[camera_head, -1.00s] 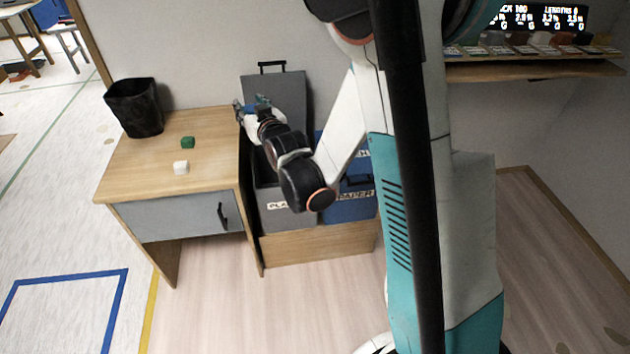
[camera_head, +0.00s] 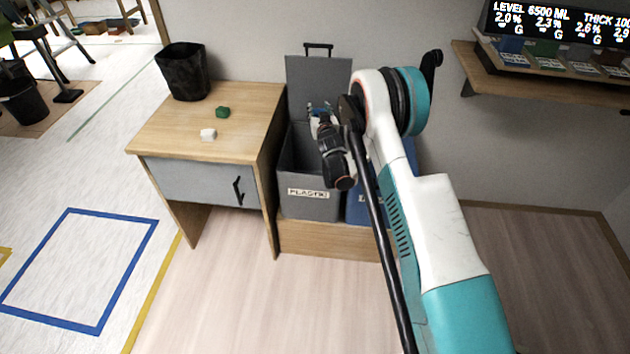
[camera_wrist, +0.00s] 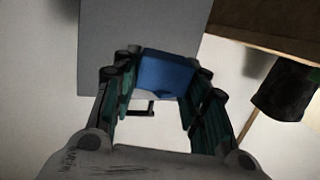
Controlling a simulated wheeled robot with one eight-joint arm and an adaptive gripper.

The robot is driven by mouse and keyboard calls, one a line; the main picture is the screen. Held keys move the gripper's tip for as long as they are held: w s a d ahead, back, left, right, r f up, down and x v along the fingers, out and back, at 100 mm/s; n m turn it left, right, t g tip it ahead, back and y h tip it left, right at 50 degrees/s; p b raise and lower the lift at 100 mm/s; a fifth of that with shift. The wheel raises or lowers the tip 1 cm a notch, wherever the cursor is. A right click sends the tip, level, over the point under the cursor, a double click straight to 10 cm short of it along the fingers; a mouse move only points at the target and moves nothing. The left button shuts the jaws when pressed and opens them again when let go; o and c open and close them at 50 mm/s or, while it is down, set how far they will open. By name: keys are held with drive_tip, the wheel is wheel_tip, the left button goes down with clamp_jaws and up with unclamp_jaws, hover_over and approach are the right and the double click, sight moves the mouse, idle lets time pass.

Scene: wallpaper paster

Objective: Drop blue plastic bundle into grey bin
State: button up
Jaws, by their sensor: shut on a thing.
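The blue plastic bundle (camera_wrist: 167,73) is a small blue block between my gripper's fingers in the wrist view. My gripper (camera_wrist: 163,88) is shut on it. In the head view my gripper (camera_head: 320,110) is up in front of the grey bin's raised lid (camera_head: 305,72), and the bundle is barely visible there. The grey bin (camera_head: 308,205), labelled PLASTIC, stands open below, right of the desk. My gripper appears above its opening, towards the right side; the exact height is hard to tell. My wrist covers part of the opening.
A blue bin (camera_head: 357,208) stands right of the grey bin, mostly behind my arm. A shelf (camera_head: 560,88) is at upper right.

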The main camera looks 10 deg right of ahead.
wheel_tip(320, 180, down, 13)
drive_tip(key=w+b, duration=0.2)
drive_tip(key=shift+w+b, duration=0.3)
drive_tip(key=shift+b, duration=0.05)
drive_tip(key=shift+r, duration=0.15)
drive_tip(key=o, duration=0.9)
wheel_tip(320, 180, up, 10)
drive_tip(key=shift+f, duration=0.1)
idle(0.4)
